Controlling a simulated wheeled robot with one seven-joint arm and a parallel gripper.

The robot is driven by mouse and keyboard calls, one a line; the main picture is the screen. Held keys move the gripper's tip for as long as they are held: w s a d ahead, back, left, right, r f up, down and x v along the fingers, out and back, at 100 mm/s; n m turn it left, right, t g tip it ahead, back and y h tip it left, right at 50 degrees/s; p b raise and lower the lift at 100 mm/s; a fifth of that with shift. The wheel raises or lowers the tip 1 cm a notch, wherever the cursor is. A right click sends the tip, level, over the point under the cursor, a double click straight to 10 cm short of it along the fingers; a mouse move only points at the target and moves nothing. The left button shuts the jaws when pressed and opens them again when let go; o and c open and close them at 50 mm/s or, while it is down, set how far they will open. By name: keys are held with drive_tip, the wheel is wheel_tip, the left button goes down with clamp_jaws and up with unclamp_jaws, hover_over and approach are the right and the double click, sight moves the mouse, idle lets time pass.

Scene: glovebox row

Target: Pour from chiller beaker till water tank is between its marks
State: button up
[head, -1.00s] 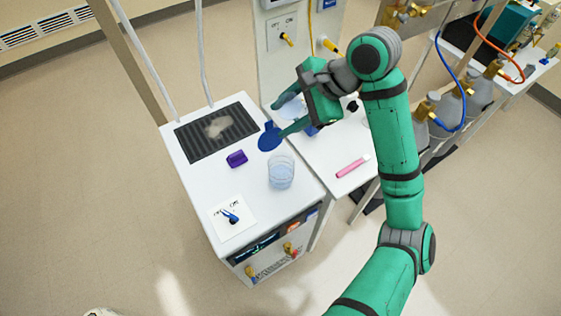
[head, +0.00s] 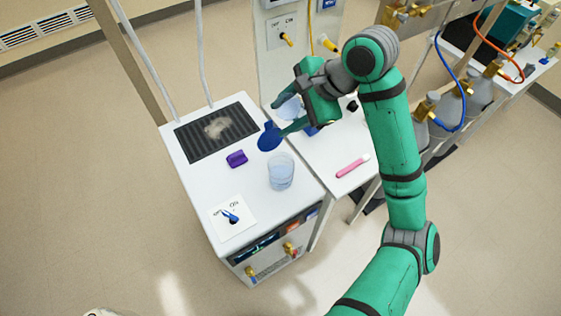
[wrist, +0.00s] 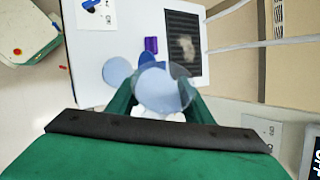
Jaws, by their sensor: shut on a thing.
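My gripper (head: 288,124) is shut on a clear beaker (wrist: 163,88), which shows between the fingers in the wrist view. In the head view this beaker (head: 290,107) is partly hidden by the gripper. I cannot tell how full it is. A clear, round vessel (head: 281,172) with pale blue water stands upright on the white cabinet top (head: 215,185), nearer than my gripper. Its water also shows in the wrist view (wrist: 117,70). Its marks are too small to read. The held beaker is apart from this vessel. A dark blue rounded piece (head: 269,138) is beside the fingers.
A purple block (head: 237,158), a dark grille (head: 216,129) and a switch plate (head: 232,217) are on the cabinet top. A pink marker-like item (head: 352,167) lies on the adjoining white bench. White posts rise behind; gas bottles (head: 447,115) stand at right.

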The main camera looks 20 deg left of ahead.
drive_tip(key=shift+r+t, duration=0.1)
drive_tip(key=shift+t, duration=0.2)
idle(0.4)
drive_tip(key=shift+w+f+t+h, duration=0.2)
drive_tip(key=shift+w+t+h, duration=0.05)
drive_tip(key=shift+t+h, duration=0.05)
idle(0.7)
drive_tip(key=shift+s+a, duration=0.2)
drive_tip(key=shift+s, duration=0.05)
drive_tip(key=shift+w+d, duration=0.2)
drive_tip(key=shift+d, duration=0.3)
drive_tip(key=shift+s+a+f+n, duration=0.1)
drive_tip(key=shift+a+n, duration=0.05)
drive_tip(key=shift+n, duration=0.15)
drive_tip(key=shift+a+f+t, duration=0.1)
drive_tip(key=shift+a+t, duration=0.05)
drive_tip(key=shift+t, duration=0.15)
drive_tip(key=shift+w+f, duration=0.15)
drive_tip(key=shift+w, duration=0.05)
